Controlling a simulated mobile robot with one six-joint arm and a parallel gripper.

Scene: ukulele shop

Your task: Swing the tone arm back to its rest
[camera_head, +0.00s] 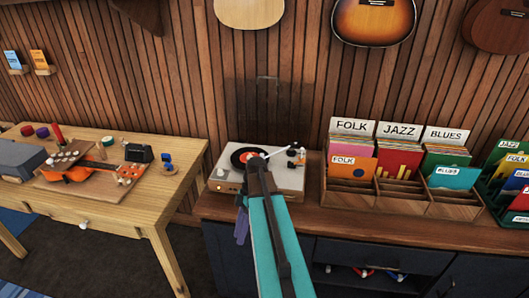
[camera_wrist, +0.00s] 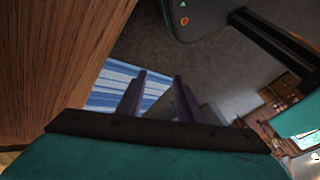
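The record player (camera_head: 229,172) stands on the wooden counter top with a black record with a red label (camera_head: 242,157) on its platter. The pale tone arm (camera_head: 277,152) runs from its dark pivot at the right down-left over the record's right part. I cannot tell whether its tip touches the record, and its rest is not clear to see. My arm crosses in front and hides part of the player. My gripper (camera_head: 241,226) hangs below and in front of the player, apart from the tone arm. In the wrist view its purple fingers (camera_wrist: 160,78) are apart and empty.
Record crates (camera_head: 364,204) stand on the counter to the right of the player. A workbench (camera_head: 150,205) with a ukulele (camera_head: 75,174) and tools is at the left. Instruments hang on the slatted wall above. The wrist view shows a striped rug (camera_wrist: 112,82) beyond the fingers.

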